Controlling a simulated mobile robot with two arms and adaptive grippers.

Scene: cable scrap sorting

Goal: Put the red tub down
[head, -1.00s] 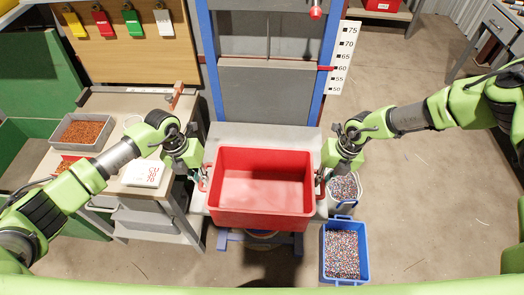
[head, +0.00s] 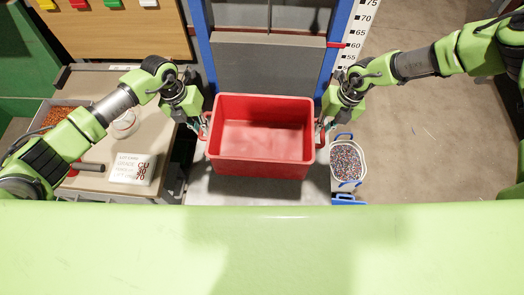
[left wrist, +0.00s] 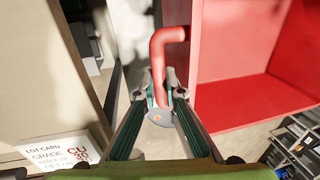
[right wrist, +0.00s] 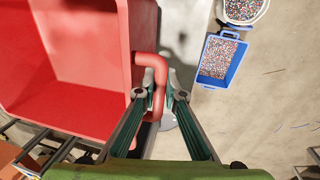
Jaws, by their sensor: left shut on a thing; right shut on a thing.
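The red tub (head: 262,165) is empty and looks level over the grey lift platform (head: 262,193), between blue uprights. Whether its base touches the platform is unclear. My left gripper (head: 203,124) is shut on the tub's left handle, a bent red bar (left wrist: 158,62). My right gripper (head: 322,124) is shut on the right handle (right wrist: 152,62). Both handles show between the fingers in the wrist views, with the tub's walls beside them.
A bench at left holds a lot card (head: 133,168), a tray of copper-coloured granules (head: 62,108) and a round dish (head: 126,124). A tub of mixed granules (head: 347,163) and a blue crate (right wrist: 222,60) stand at right. A height scale (head: 362,30) is behind.

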